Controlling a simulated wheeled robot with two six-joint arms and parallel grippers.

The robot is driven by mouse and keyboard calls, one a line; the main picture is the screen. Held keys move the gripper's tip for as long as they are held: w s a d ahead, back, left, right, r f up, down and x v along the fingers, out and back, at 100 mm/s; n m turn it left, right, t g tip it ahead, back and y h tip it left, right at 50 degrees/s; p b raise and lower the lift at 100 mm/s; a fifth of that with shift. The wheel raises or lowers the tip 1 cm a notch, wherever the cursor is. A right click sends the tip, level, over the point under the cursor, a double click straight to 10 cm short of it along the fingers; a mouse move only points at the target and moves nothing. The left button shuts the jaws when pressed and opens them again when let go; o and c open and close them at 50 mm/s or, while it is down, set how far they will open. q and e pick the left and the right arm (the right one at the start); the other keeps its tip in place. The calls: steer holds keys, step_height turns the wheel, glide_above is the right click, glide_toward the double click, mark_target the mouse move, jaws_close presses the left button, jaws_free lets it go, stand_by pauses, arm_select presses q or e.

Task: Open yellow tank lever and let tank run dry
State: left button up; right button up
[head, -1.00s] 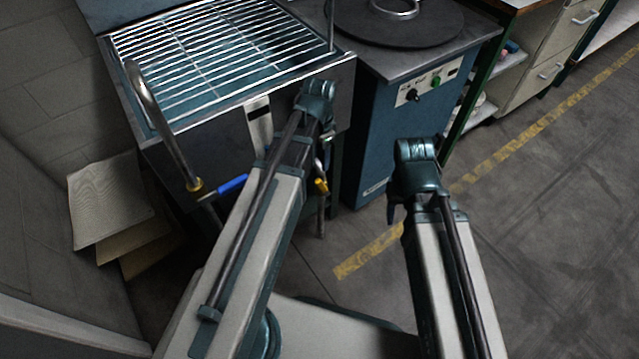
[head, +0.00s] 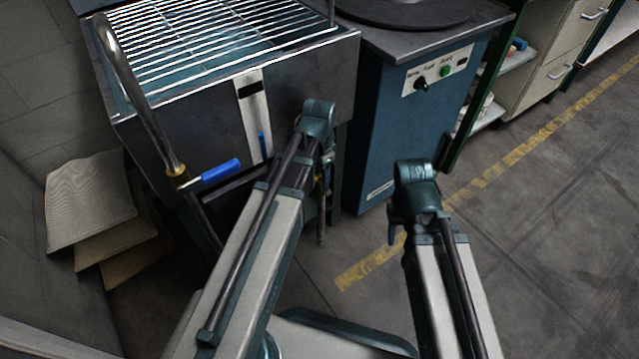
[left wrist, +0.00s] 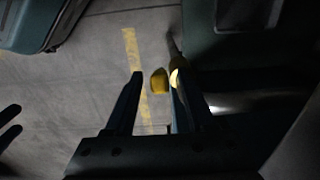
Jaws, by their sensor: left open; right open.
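The steel tank (head: 300,85) stands at the upper left in the head view, with a wire rack on top and bluish water showing under the bars. The yellow lever (left wrist: 160,82) is in the left wrist view, between the fingertips of my open left gripper (left wrist: 155,76), closer to the right finger. I cannot tell if they touch. In the head view my left arm mostly hides this lever and the drain pipe (head: 321,225) at the tank's right end. My right gripper (head: 408,205) is open, apart from the tank, over the floor; its fingers are mostly hidden.
A blue-handled lever (head: 220,170) sits on a pipe at the tank's front left. A blue cabinet (head: 405,135) with a knob and green button stands right of the tank. Brown sheets (head: 95,205) lean at far left. The floor at right is clear.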

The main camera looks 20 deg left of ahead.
arm_select(q)
jaws_close()
stand_by(0.3)
steer(key=shift+f, duration=0.1)
stand_by(1.1)
